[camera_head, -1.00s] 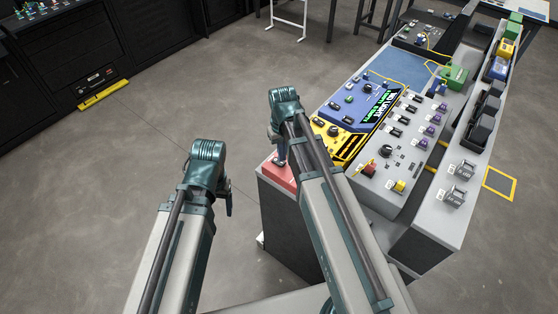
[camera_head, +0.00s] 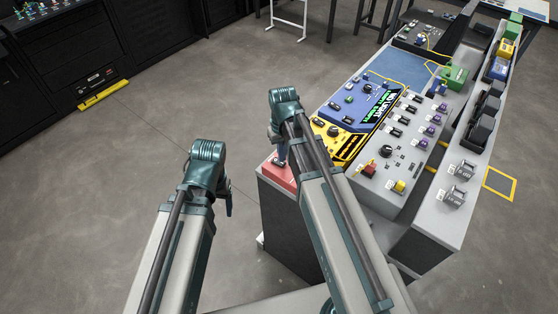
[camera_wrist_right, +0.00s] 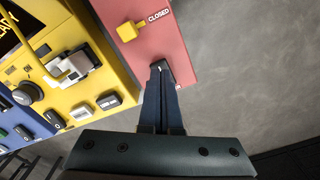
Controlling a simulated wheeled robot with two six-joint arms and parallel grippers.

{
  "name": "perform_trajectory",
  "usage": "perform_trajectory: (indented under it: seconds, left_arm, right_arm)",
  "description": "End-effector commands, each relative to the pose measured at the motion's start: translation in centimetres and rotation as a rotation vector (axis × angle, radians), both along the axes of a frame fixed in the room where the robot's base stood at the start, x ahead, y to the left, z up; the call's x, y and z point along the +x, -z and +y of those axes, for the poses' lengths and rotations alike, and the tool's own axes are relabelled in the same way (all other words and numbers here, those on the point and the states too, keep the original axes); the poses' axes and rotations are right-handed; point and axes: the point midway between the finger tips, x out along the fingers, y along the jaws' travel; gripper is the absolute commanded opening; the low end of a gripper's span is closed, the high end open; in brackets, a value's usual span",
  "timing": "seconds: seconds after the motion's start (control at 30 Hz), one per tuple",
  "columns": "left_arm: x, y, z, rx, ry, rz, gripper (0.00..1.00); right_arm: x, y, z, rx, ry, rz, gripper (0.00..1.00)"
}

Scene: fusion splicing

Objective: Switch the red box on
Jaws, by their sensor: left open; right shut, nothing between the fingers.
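The red box (camera_head: 284,178) sits at the near left end of the bench, partly hidden behind my right arm. In the right wrist view the red box (camera_wrist_right: 168,38) carries a yellow switch block (camera_wrist_right: 128,31) beside the word CLOSED. A small dark switch (camera_wrist_right: 157,63) is near its lower edge. My right gripper (camera_wrist_right: 161,72) is shut and empty, its fingertips over or against the dark switch; I cannot tell if they press it. In the head view my right gripper (camera_head: 279,158) points down at the box. My left gripper (camera_head: 229,203) is open, left of the bench, mostly hidden.
A yellow panel (camera_wrist_right: 98,78) with knobs and switches adjoins the red box. A blue unit (camera_head: 352,103) with a green display and a grey panel (camera_head: 395,155) with several switches lie further right.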

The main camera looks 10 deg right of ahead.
Motion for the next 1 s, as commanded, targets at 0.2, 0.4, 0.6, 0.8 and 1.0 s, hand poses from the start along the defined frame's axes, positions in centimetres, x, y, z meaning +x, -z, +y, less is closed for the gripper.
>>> perform_trajectory:
  seconds: [0.2,0.4,0.6,0.8,1.0]
  left_arm:
    - [0.0,0.0,0.0,0.0,0.0,0.0,0.74]
    - [0.0,0.01,0.0,0.0,0.0,0.0,0.74]
    - [0.0,0.2,0.0,0.0,0.0,0.0,0.74]
    - [0.0,0.5,0.0,0.0,0.0,0.0,0.74]
    - [0.01,0.79,0.0,0.0,0.0,0.0,0.74]
  right_arm:
    - [0.0,0.0,0.0,0.0,0.0,0.0,0.0]
    - [0.0,0.01,0.0,0.0,0.0,0.0,0.0]
    - [0.0,0.2,0.0,0.0,0.0,0.0,0.0]
    - [0.0,0.51,0.0,0.0,0.0,0.0,0.0]
    - [0.0,0.79,0.0,0.0,0.0,0.0,0.0]
